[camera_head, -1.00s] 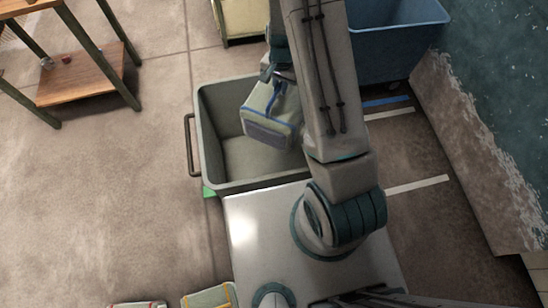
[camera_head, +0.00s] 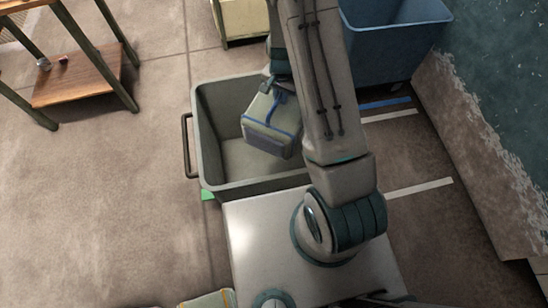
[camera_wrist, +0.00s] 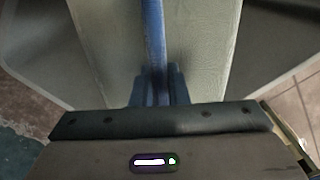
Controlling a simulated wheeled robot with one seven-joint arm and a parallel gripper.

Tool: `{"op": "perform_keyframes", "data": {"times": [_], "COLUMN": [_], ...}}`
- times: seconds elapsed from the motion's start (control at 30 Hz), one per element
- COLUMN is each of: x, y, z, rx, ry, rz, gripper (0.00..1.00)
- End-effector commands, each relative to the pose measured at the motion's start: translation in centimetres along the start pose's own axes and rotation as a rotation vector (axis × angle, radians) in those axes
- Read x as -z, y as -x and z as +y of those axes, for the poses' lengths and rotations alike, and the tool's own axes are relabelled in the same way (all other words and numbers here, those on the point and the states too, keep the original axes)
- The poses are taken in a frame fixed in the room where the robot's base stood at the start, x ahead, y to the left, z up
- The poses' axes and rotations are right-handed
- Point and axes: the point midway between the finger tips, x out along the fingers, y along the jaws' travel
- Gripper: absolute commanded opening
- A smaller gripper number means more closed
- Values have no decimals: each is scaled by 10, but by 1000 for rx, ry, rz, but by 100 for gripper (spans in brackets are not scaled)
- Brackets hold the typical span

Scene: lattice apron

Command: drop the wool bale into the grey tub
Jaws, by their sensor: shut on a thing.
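The wool bale (camera_head: 272,123) is a pale grey-green block with a blue strap and a darker end. It hangs inside the outline of the grey tub (camera_head: 208,160) in the head view; its exact height over the tub floor is hard to tell. My gripper (camera_head: 280,92) is above the bale, partly hidden by my arm, and is shut on its blue strap. In the wrist view the bale (camera_wrist: 200,50) fills the middle, with the strap running into my gripper (camera_wrist: 158,85). The tub's right part is hidden behind my arm.
A blue bin (camera_head: 395,45) stands behind and to the right. A yellowish crate (camera_head: 243,20) is at the back. A wooden shelf table (camera_head: 75,75) stands at the left. Water (camera_head: 500,90) lies beyond a stone edge at the right. Open floor lies left of the tub.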

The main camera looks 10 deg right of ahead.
Motion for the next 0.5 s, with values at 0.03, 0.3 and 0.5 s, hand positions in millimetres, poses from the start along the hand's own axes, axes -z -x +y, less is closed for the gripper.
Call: {"op": "perform_keyframes", "data": {"times": [0.03, 0.3, 0.5], "x": [1, 1, 0], "y": [2, 2, 0], "z": [-1, -1, 0], "rx": [3, 2, -1], "ry": [0, 0, 0], "rz": [3, 2, -1], "gripper": [0, 40, 40]}}
